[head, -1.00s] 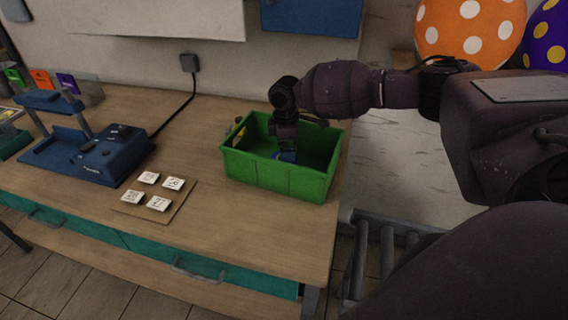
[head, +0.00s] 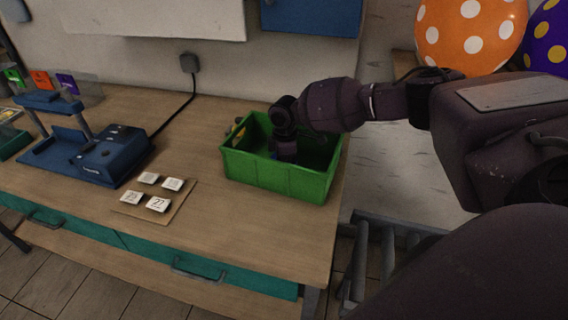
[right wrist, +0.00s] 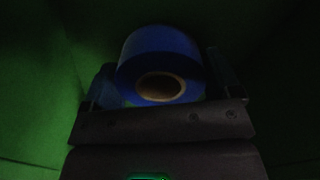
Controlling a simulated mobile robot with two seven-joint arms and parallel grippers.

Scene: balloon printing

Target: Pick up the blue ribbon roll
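The blue ribbon roll (right wrist: 162,55) lies in the green crate, with its pale core ring facing the camera in the right wrist view. My right gripper (right wrist: 165,80) has one finger on each side of the roll and is open around it. Whether the fingers touch the roll is too dark to tell. In the head view my right gripper (head: 286,153) reaches down inside the green crate (head: 278,180), its fingertips largely hidden. A small bit of blue (head: 273,155) shows beside it. My left gripper is not in view.
The crate walls surround my right gripper. On the wooden table (head: 225,235), a board with several white numbered tiles (head: 158,204) and a blue machine (head: 105,155) stand to the left. A roller conveyor (head: 372,255) is at the table's right. Balloons (head: 470,35) are at upper right.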

